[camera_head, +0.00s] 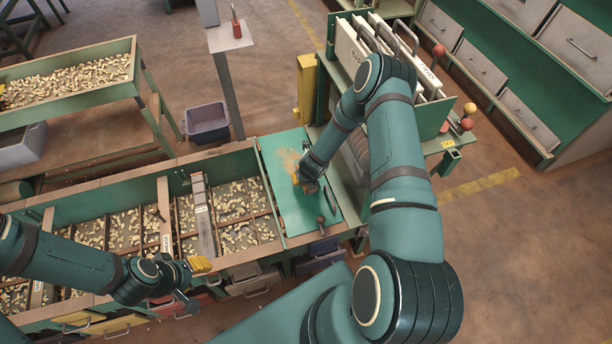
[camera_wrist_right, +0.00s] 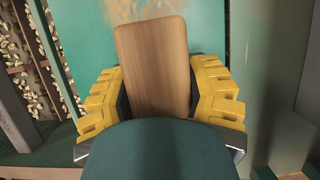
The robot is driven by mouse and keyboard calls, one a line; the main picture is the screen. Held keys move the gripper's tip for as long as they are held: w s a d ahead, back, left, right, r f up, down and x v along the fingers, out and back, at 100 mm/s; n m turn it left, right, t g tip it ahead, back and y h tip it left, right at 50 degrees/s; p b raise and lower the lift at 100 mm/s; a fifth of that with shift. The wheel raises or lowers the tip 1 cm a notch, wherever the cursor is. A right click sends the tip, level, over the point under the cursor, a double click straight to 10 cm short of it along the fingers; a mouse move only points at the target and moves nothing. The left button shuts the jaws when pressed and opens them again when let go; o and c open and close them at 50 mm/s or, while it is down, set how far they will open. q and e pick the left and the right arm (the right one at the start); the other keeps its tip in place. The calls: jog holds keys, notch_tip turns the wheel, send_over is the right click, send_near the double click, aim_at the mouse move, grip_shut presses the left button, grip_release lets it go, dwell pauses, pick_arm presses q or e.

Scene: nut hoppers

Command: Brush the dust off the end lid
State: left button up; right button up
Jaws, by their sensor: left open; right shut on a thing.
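The end lid (camera_head: 274,165) is a flat green panel at the right end of the long nut hopper. A tan dust patch (camera_head: 290,157) lies on it, and dust (camera_wrist_right: 135,8) also shows at the top of the right wrist view. My right gripper (camera_head: 298,182) is over the lid, partly hidden by its own arm. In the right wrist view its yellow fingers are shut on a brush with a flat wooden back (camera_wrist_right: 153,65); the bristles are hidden. My left gripper (camera_head: 192,278) is open and empty at the hopper's front edge, away from the lid.
The hopper's bays (camera_head: 120,228) hold nuts between dividers. A small dark knob (camera_head: 320,220) stands at the lid's near part. A rack with white panels (camera_head: 350,45) stands just beyond the lid. A purple bin (camera_head: 207,122) sits on the floor behind.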

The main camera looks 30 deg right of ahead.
aim_at(286, 148)
jog(key=shift+f, duration=0.95)
dwell(0.6)
